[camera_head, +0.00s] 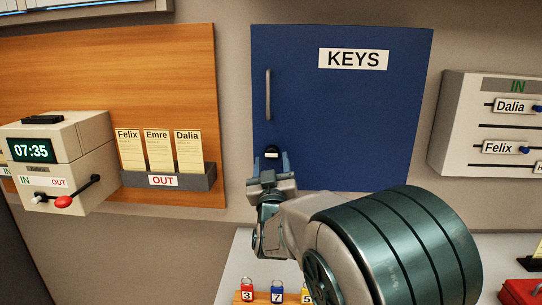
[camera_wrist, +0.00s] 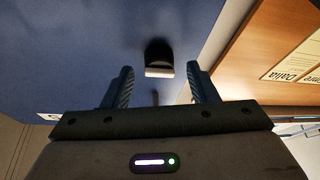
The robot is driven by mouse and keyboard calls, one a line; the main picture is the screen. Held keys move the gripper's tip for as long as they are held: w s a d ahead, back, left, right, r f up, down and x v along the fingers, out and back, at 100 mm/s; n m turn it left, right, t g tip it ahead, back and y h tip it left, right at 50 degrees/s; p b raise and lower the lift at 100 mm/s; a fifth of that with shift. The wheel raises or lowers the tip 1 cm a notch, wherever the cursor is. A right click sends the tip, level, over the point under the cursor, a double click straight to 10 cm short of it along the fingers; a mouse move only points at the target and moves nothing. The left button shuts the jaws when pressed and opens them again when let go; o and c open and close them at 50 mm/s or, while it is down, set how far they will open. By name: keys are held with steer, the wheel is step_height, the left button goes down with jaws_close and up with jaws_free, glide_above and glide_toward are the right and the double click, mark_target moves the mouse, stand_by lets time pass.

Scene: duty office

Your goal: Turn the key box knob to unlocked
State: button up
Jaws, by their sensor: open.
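The key box (camera_head: 340,110) is a blue wall cabinet with a KEYS label; its door is shut. A small black knob (camera_head: 271,152) with a pale edge sits low on its left side. In the wrist view, the knob (camera_wrist: 158,52) stands out from the blue door, just beyond the fingertips and roughly centred between them. My gripper (camera_head: 271,163) is open in front of the knob, with one finger on each side. In the wrist view, my gripper (camera_wrist: 160,72) holds nothing. I cannot tell which setting the knob points to.
A vertical bar handle (camera_head: 268,95) is above the knob. Left are the card rack (camera_head: 185,182) marked OUT and a time clock (camera_head: 60,150). Right is a name board (camera_head: 495,95) marked IN. Several numbered padlocks, including a red one (camera_head: 247,292), are below, partly hidden by my arm.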

steer(key=shift+w+r, duration=0.25)
steer(key=shift+w, duration=0.45)
steer(key=c, duration=1)
steer(key=shift+o, duration=0.2)
